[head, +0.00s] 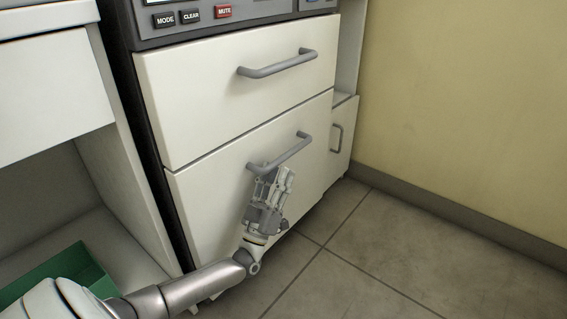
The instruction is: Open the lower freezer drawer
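The lower freezer drawer (212,203) has a plain off-white front and looks shut, flush with the drawer above it. Its grey bar handle (289,151) runs across the upper part of the front. My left gripper (271,172) is at the left end of this handle, with its fingertips overlapping the bar. My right gripper is not in view.
The upper drawer (200,100) with its own handle (275,66) is shut above. A control panel (185,22) sits over it. A green bin (65,270) stands in the open bench at left. Tiled floor (390,245) is clear at right, up to the yellow wall (460,110).

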